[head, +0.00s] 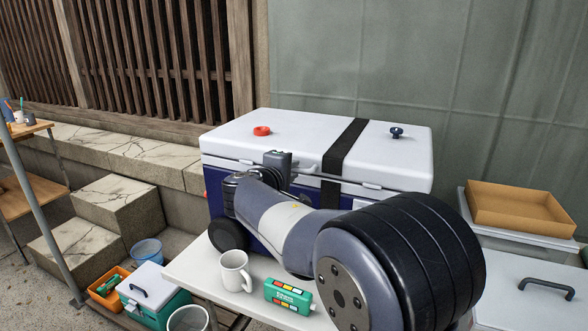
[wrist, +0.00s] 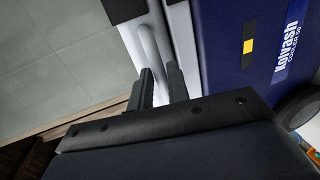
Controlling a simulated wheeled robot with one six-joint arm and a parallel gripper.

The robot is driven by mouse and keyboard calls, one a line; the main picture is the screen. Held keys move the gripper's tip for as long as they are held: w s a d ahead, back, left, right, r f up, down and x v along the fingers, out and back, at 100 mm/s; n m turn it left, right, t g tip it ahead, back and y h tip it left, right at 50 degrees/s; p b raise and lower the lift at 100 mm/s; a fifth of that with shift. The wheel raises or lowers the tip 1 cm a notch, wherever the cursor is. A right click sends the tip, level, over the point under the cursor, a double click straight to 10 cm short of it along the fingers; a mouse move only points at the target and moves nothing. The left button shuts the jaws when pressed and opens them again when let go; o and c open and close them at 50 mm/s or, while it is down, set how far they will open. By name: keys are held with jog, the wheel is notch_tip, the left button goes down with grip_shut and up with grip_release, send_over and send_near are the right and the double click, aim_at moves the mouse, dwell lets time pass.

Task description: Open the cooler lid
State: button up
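The cooler has a white lid (head: 315,135) and a dark blue body (head: 213,198), and it stands on a white table. The lid lies flat and closed. A black strap (head: 345,150) crosses it. My gripper (wrist: 159,72) is at the cooler's front, by the lid's front edge. In the wrist view its two fingers are apart, with nothing clearly held between them. A pale bar handle (wrist: 149,48) on the white edge lies just past the fingertips, lined up with the gap.
A white mug (head: 235,271) and a green box (head: 288,296) stand on the table (head: 205,262) below my arm. A tan tray (head: 520,208) is at right.

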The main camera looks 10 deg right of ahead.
jog(key=shift+x, duration=0.9)
jog(key=shift+c, duration=0.3)
grip_shut()
